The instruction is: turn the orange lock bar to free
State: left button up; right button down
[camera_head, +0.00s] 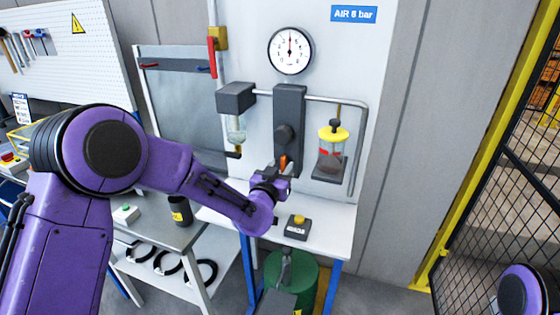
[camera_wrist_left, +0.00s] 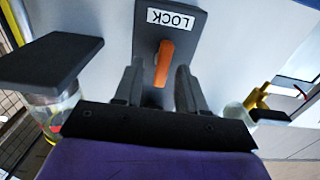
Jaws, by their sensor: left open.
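The orange lock bar (camera_wrist_left: 164,62) shows in the left wrist view on a dark plate (camera_wrist_left: 193,27) with a white LOCK label (camera_wrist_left: 170,18). It lies nearly along the plate, tilted slightly. In the head view the lock bar (camera_head: 283,163) is a small orange piece at the lower end of the dark grey unit, partly hidden by my gripper. My left gripper (camera_wrist_left: 157,82) is open, with one finger on each side of the bar's lower part. I cannot tell whether the fingers touch it. It also shows in the head view (camera_head: 278,172).
A glass bowl with a yellow top (camera_head: 333,134) hangs right of the lock unit, and a smaller bowl (camera_head: 236,132) hangs left. A gauge (camera_head: 290,51) is above. A box with a yellow button (camera_head: 298,227) stands on the white shelf (camera_head: 335,225) below.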

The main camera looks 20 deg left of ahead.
pick_arm(q)
jog(key=shift+w+a, duration=0.1)
jog(key=shift+w, duration=0.15)
jog(key=shift+c, duration=0.3)
